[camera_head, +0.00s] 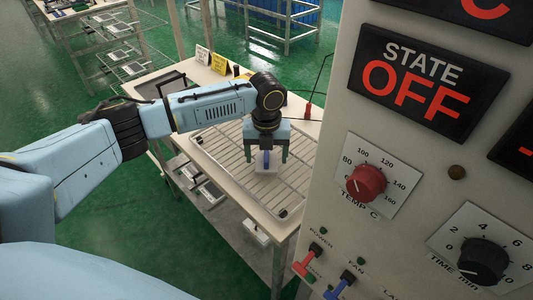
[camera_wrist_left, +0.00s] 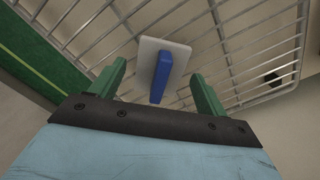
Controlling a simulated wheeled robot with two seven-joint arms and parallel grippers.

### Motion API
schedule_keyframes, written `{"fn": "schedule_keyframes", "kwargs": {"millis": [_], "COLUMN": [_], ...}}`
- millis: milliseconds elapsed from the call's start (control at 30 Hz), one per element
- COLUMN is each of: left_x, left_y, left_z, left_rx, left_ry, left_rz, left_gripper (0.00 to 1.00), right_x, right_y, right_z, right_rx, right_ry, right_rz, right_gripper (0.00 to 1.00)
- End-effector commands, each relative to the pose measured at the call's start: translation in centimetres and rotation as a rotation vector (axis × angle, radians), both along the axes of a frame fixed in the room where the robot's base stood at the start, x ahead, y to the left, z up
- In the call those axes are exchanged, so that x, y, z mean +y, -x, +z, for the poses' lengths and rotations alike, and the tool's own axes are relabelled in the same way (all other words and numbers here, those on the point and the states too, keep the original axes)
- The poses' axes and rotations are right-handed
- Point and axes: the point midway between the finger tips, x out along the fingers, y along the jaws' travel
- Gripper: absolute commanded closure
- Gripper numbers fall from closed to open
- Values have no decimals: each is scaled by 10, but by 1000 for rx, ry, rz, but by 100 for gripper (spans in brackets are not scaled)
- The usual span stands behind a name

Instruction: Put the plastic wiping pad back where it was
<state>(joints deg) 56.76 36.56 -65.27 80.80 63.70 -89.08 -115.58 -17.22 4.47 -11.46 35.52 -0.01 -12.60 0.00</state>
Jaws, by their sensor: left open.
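The wiping pad, a pale plate with an upright blue handle, rests on the wire rack (camera_head: 222,150) on the table. In the head view the pad (camera_head: 266,169) is below my left gripper (camera_head: 267,158). In the left wrist view the pad (camera_wrist_left: 148,57) lies ahead, its blue handle pointing back between the two green fingers of my left gripper (camera_wrist_left: 158,90). The fingers are open, with a gap on both sides of the handle. How far down the fingertips reach is hard to tell. My right gripper is in neither view.
A large control panel (camera_head: 420,120) fills the right, with a STATE OFF sign, a red temperature knob (camera_head: 365,183), a black time knob (camera_head: 482,258) and switches. Small signs (camera_head: 220,64) and a dark tray (camera_head: 166,83) stand at the table's back. The rack is otherwise clear.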

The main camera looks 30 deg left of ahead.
Motion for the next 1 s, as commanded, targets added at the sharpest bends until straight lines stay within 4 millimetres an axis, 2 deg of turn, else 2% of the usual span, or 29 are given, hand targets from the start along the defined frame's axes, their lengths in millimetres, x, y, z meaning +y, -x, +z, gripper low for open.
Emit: {"fn": "schedule_keyframes", "kwargs": {"millis": [167,500,700,1000], "left_x": [0,0,0,0], "left_y": [-1,-1,-1,0], "left_z": [13,83,112,121], "left_rx": [-1,-5,-3,0], "left_ry": [0,1,1,0], "left_rz": [1,0,1,1], "left_gripper": [25,25,25,25], "right_x": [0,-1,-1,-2], "right_y": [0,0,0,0], "right_z": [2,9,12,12], "right_rx": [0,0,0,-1], "right_ry": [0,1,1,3], "right_rz": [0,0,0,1], "right_gripper": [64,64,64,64]}}
